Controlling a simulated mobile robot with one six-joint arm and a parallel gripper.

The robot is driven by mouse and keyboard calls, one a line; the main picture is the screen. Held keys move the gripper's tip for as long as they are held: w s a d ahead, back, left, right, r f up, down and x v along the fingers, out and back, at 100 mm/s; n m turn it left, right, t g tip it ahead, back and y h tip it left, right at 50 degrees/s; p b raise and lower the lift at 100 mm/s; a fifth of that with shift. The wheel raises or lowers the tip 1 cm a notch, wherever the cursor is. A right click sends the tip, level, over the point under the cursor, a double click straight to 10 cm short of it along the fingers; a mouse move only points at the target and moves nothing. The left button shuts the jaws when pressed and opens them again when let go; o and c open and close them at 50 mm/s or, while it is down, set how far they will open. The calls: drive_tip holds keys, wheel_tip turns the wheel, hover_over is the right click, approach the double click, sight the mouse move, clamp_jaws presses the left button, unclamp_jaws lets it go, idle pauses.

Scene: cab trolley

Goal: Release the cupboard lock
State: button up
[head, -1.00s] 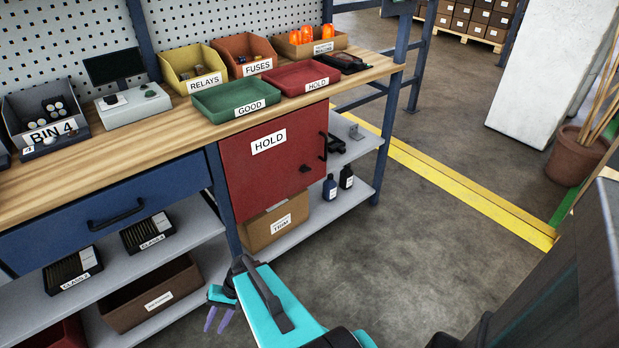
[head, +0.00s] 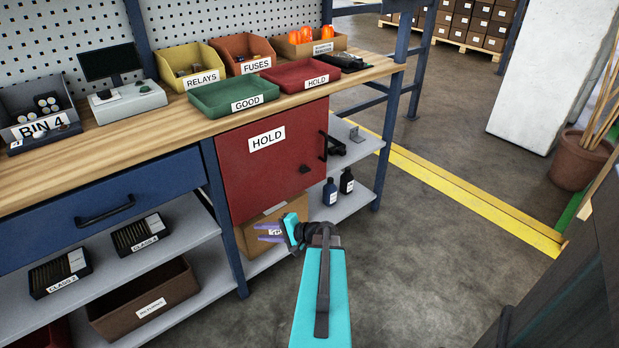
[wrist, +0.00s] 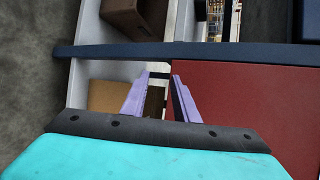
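The red cupboard door (head: 262,178) labelled HOLD is shut under the workbench. The lock does not show in the wrist view.
A cardboard box (head: 252,238) and two dark bottles (head: 338,187) stand on the shelf below. A blue table leg (head: 222,215) stands left of the door. Trays and bins fill the benchtop. The floor to the right (head: 420,240) is clear.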

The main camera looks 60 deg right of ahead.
sight(305, 170)
drive_tip(key=s+d+r+m+t+h+b, duration=0.1)
drive_tip(key=s+d+r+m+h, duration=0.2)
drive_tip(key=s+d, duration=0.4)
drive_tip(key=s+d+r+m+t+h+b, duration=0.2)
drive_tip(key=s+d+r+h, duration=0.3)
drive_tip(key=d, duration=0.9)
drive_tip(key=s+r, duration=0.2)
drive_tip(key=s, duration=0.1)
drive_tip(key=shift+s+d+m+t, duration=0.2)
drive_tip(key=shift+d+m+t, duration=0.1)
drive_tip(key=shift+d+m, duration=0.1)
drive_tip(key=b+x, duration=0.1)
drive_tip(key=x, duration=1.3)
drive_tip(key=shift+s+d, duration=0.1)
clamp_jaws()
